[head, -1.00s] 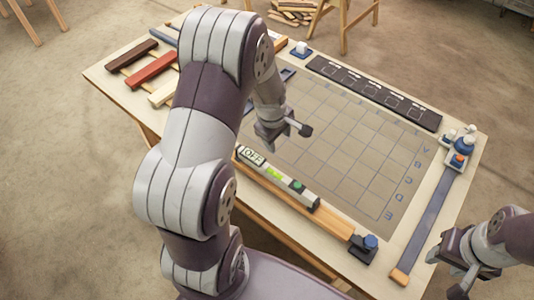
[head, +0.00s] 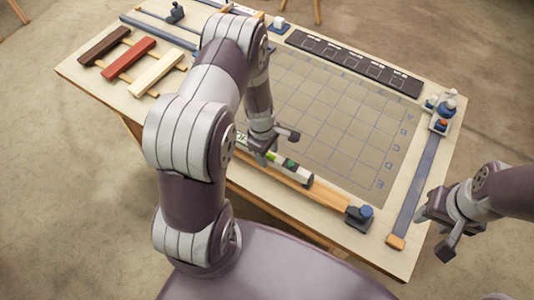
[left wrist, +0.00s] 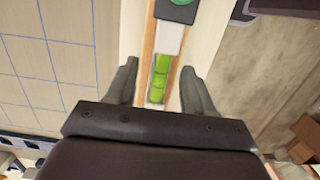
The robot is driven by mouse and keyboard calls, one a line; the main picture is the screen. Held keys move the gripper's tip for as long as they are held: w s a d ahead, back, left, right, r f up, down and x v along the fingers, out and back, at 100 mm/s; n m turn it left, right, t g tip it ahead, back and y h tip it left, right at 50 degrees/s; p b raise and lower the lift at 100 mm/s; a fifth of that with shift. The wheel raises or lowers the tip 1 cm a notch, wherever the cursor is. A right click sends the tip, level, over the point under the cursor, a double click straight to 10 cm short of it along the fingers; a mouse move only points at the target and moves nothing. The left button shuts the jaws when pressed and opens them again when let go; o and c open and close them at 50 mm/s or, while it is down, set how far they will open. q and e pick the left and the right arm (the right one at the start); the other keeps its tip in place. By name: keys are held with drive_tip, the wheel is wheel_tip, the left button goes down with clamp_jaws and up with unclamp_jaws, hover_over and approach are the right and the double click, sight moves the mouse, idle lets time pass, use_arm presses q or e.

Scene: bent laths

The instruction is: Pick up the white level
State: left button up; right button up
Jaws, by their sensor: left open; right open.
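The white level (head: 304,177) lies along a wooden rail at the table's near edge, partly hidden behind my left gripper in the head view. In the left wrist view the level (left wrist: 168,40) shows its green vial and a dark patch with a green disc. My left gripper (head: 263,155) is open over the level. In the left wrist view its two fingers (left wrist: 158,68) stand on either side of the level, with a gap at each side. My right gripper (head: 438,234) is open and empty off the table's right edge.
A gridded mat (head: 335,125) fills the table's middle. Dark brown, red (head: 128,59) and cream laths lie at the left. A black strip (head: 355,65) lies at the back. A blue strip (head: 418,185) runs along the right.

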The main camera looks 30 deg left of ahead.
use_arm(q)
drive_tip(key=shift+d+f, duration=0.15)
drive_tip(key=shift+f, duration=0.25)
drive_tip(key=shift+a, duration=0.25)
drive_tip(key=c, duration=0.4)
clamp_jaws()
drive_tip(key=shift+d, duration=0.15)
